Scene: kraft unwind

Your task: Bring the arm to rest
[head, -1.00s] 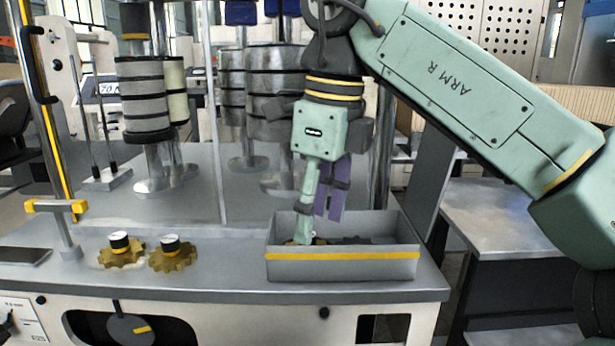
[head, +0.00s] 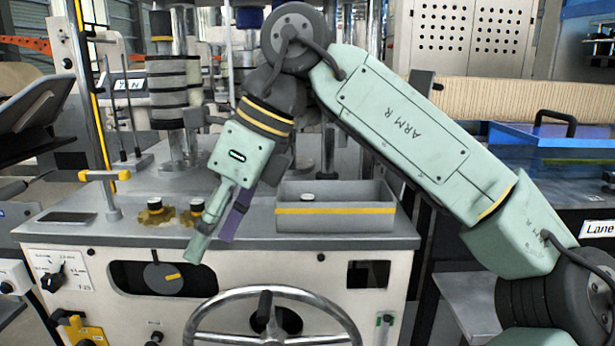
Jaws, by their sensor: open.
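My arm (head: 405,130) reaches in from the lower right, bends at a joint high in the picture and hangs down to the left. My gripper (head: 215,242) is open and empty, tilted down and left in front of the machine's grey top (head: 130,232). One finger is pale green, the other purple. They hang left of the grey bin with a yellow stripe (head: 335,222), clear of it. Two brass gears stand on the top behind and left of the fingers: the left gear (head: 155,216) shows well, the right gear (head: 188,216) is partly covered by my gripper.
A white-topped part (head: 308,197) shows inside the bin. A large handwheel (head: 190,335) sits at the machine's front below my gripper. A yellow-ended post (head: 108,195) stands at left. Rollers (head: 175,95) rise behind. A blue-topped surface (head: 540,138) lies at right.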

